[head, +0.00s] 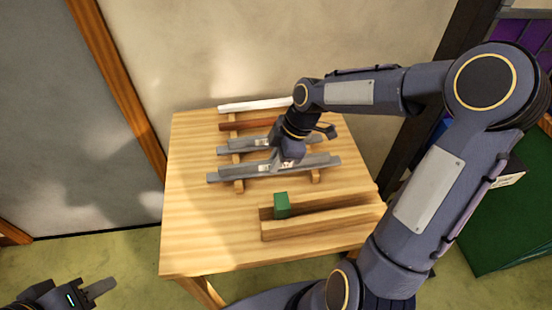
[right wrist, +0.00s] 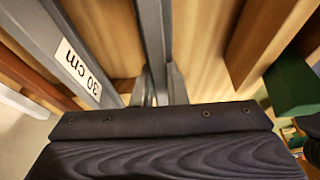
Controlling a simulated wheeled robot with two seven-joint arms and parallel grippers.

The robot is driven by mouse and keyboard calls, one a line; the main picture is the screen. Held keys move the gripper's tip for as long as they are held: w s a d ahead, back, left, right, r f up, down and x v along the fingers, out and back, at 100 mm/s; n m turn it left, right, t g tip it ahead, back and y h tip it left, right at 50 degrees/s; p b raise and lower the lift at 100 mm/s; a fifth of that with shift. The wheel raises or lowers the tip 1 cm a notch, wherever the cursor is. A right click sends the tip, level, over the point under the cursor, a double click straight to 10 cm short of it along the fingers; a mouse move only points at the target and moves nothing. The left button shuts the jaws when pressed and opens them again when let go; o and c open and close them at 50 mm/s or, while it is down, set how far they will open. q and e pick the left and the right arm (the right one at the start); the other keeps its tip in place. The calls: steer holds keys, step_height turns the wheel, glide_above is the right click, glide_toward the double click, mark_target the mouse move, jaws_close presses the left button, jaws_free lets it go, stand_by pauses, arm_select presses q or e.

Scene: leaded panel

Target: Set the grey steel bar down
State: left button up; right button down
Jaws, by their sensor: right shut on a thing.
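Two grey bars lie across a wooden rack on the table. My right gripper (head: 284,163) is shut on the front grey steel bar (head: 228,176), near its middle. This bar is at the rack's front, level along the other bars; I cannot tell whether it touches the rails. In the right wrist view the held bar (right wrist: 154,40) runs up between the fingers. The rear grey bar (head: 232,150) lies just behind; in the right wrist view it (right wrist: 52,32) bears a "30 cm" label. My left gripper (head: 98,289) is empty at the lower left, off the table; its jaw opening is unclear.
The rack's wooden rails (head: 238,186) also carry a red-brown bar (head: 247,125) and a white bar (head: 250,105). A green block (head: 281,205) sits at a wooden channel (head: 330,222) in front. The table's left front (head: 205,235) is clear. A wall stands behind.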

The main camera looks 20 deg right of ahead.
steer(key=shift+r, duration=0.1)
steer(key=c, duration=1.9)
jaws_free()
steer(key=shift+f, duration=0.25)
steer(key=o, duration=0.8)
